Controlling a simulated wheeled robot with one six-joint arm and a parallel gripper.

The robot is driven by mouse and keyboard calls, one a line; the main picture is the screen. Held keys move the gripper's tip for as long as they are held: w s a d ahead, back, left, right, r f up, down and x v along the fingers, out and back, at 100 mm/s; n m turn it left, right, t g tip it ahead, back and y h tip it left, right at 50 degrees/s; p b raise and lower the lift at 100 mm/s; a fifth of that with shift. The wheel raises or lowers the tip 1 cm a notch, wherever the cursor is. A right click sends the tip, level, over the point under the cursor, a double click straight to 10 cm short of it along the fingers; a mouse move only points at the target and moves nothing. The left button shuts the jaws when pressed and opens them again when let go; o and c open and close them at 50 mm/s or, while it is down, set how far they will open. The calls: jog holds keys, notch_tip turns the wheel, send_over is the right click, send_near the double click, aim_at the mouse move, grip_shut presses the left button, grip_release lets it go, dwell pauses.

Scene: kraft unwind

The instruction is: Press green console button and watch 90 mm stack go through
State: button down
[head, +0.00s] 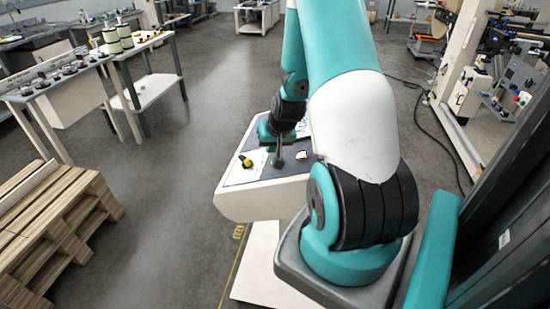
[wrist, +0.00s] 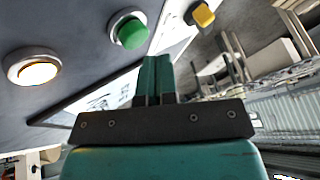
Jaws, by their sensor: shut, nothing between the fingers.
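The console (head: 262,182) stands in the middle of the head view with a dark sloped top. In the wrist view the green button (wrist: 131,33), round in a pale collar, sits on the panel just beyond and slightly left of my fingertips. My gripper (wrist: 158,62) is shut and empty; a gap to the button seems to show, but its depth is unclear. In the head view my gripper (head: 278,162) is over the console top, and the green button cannot be made out there. The 90 mm stack cannot be identified in either view.
A lit white button (wrist: 36,70) with an amber rim is left of the green one. A yellow knob (wrist: 203,15) is to the right, also in the head view (head: 246,162). A pallet stack (head: 50,225) stands left. A machine (head: 490,90) is at right. Floor between is clear.

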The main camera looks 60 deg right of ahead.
jog(key=shift+f, duration=0.1)
dwell(0.7)
jog(key=shift+s+f+b, duration=0.15)
jog(key=shift+f+b, duration=0.15)
jog(key=shift+b, duration=0.1)
jog(key=shift+s+d+f+b, duration=0.1)
jog(key=shift+s+f+b, duration=0.15)
jog(key=shift+f+b, duration=0.25)
dwell(0.6)
jog(key=shift+r, duration=0.1)
dwell(0.4)
jog(key=shift+w+r+p, duration=0.4)
jog(key=shift+r+p, duration=0.3)
jog(key=shift+r, duration=0.1)
jog(key=r+p, duration=0.1)
jog(key=w+r+p, duration=0.1)
jog(key=r, duration=0.1)
jog(key=w+a+r+p, duration=0.1)
jog(key=shift+r+p, duration=0.3)
